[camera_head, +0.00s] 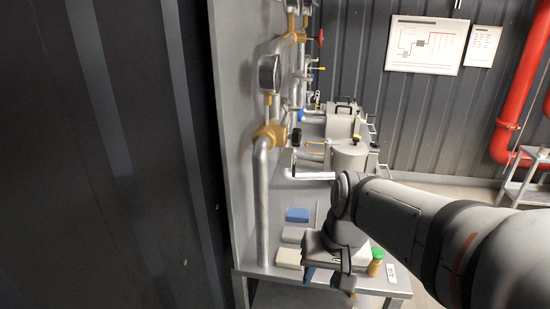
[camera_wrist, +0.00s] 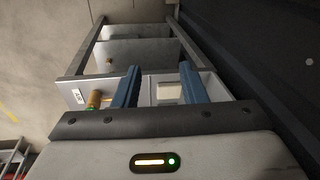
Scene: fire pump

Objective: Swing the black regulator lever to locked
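Small black handles show on the pipework in the head view, one upright black handle (camera_head: 296,137) and a lower black handle (camera_head: 293,164). I cannot tell for sure which is the regulator lever, or its setting. My gripper (camera_head: 328,275) is low over the front end of the bench, below and in front of these handles and apart from them. In the wrist view my gripper (camera_wrist: 160,68) shows two blue fingers wide apart with nothing between them. No black lever shows in the wrist view.
The grey bench (camera_head: 262,270) carries a blue block (camera_head: 297,214), pale blocks (camera_head: 289,257) and a green-capped brass cylinder (camera_head: 376,262). Silver pipes and a gauge (camera_head: 268,73) line the grey panel. Grey tanks (camera_head: 348,156) stand behind. A red pipe (camera_head: 515,100) is far right.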

